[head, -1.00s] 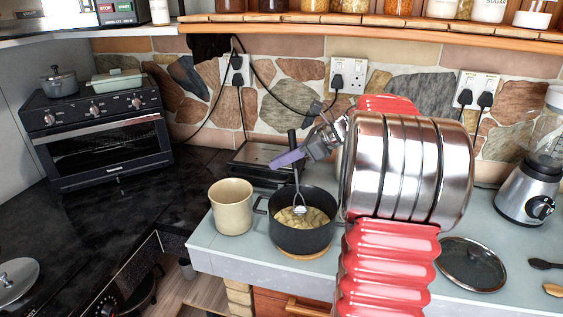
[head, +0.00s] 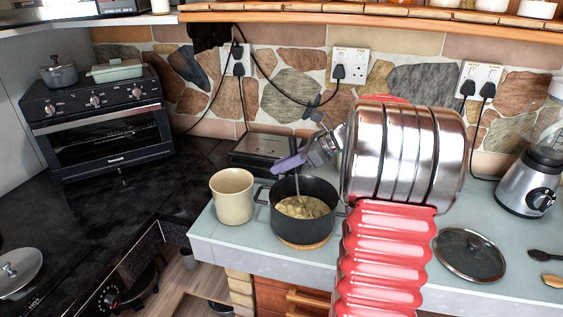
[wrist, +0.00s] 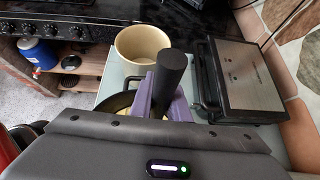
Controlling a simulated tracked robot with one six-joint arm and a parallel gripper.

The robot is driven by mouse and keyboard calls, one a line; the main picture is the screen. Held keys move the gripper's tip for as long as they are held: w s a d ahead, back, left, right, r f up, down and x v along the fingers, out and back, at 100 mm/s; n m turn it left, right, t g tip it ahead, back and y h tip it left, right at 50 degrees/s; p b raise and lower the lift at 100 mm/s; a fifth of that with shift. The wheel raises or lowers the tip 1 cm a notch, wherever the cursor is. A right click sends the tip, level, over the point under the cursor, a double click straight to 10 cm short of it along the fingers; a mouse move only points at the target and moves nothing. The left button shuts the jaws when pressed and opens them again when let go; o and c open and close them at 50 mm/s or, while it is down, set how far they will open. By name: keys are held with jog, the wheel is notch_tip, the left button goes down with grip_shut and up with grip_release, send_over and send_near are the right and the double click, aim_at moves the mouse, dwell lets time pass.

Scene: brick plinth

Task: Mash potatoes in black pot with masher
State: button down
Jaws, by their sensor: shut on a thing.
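The black pot (head: 303,228) stands on a round wooden board on the pale counter, with potato pieces (head: 305,206) inside. My gripper (head: 289,165) is above the pot, its purple fingers shut on the masher (head: 297,188). The masher is nearly upright, and its lower end goes down among the potatoes, where its head is hidden. In the wrist view, the black masher handle (wrist: 171,78) stands up between the purple fingers (wrist: 162,103). Only a part of the pot's rim shows there.
A cream pot (head: 232,200) stands close to the left of the black pot. A flat metal-topped grill (head: 262,148) is behind. A glass lid (head: 469,254) lies to the right, near a blender (head: 528,184). Free counter lies in front of the lid.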

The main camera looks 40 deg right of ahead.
notch_tip(320, 180, up, 5)
jog(key=shift+f, duration=0.1)
dwell(0.7)
jog(key=s+a, duration=0.1)
jog(key=a, duration=0.1)
jog(key=s+a, duration=0.2)
jog(key=shift+s, duration=0.1)
dwell(0.7)
jog(key=shift+f, duration=0.1)
